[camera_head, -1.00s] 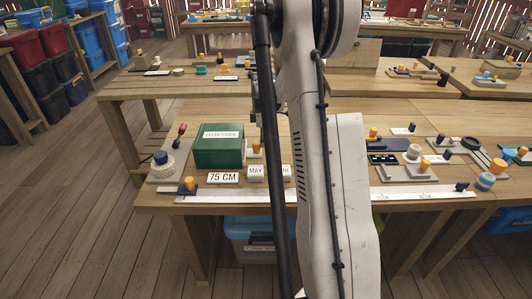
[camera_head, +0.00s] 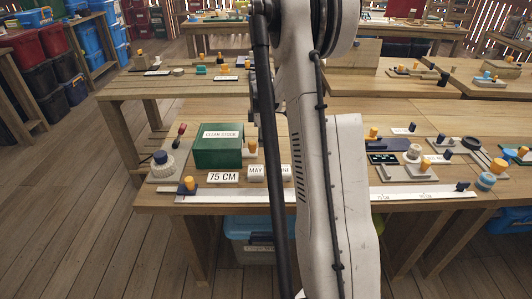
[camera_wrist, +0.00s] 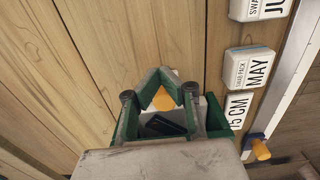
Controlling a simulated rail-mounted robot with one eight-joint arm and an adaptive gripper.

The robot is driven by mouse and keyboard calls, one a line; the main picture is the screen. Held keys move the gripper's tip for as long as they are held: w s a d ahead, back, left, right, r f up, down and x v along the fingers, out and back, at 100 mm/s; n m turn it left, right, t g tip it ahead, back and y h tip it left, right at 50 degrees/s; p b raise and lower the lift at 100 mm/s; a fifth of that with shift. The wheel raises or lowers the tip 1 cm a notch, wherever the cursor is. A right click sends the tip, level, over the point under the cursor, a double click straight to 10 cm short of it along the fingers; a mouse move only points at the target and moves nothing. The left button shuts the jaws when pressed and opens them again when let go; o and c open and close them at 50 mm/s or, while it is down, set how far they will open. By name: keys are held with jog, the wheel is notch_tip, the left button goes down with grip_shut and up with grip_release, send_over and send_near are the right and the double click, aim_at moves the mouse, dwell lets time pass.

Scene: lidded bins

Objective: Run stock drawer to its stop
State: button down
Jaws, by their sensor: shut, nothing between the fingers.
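A green box labelled CLEAN STOCK (camera_head: 218,152) stands on the bench, left of my arm in the head view. A small yellow knob (camera_head: 250,147) sits close by its right side; a yellow knob also shows between my fingers in the wrist view (camera_wrist: 163,99). Part of a green wall (camera_wrist: 217,120) and a dark piece (camera_wrist: 163,125) show below and behind the fingers. My gripper (camera_wrist: 161,70) is shut, its fingertips meeting in a point beyond the knob. I cannot tell whether it touches the drawer. In the head view my arm hides the gripper.
White blocks reading 75 CM (camera_head: 223,177) and MAY (camera_head: 255,172) lie in front of the box. A pale rail (camera_head: 230,195) runs along the bench's front edge. A round ribbed piece (camera_head: 161,165) stands at left. Bare wood (camera_wrist: 60,60) fills the wrist view's upper left.

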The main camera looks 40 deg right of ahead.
jog(key=shift+s+d, duration=0.25)
notch_tip(320, 180, up, 7)
jog(key=p, duration=0.3)
dwell(0.6)
dwell(0.4)
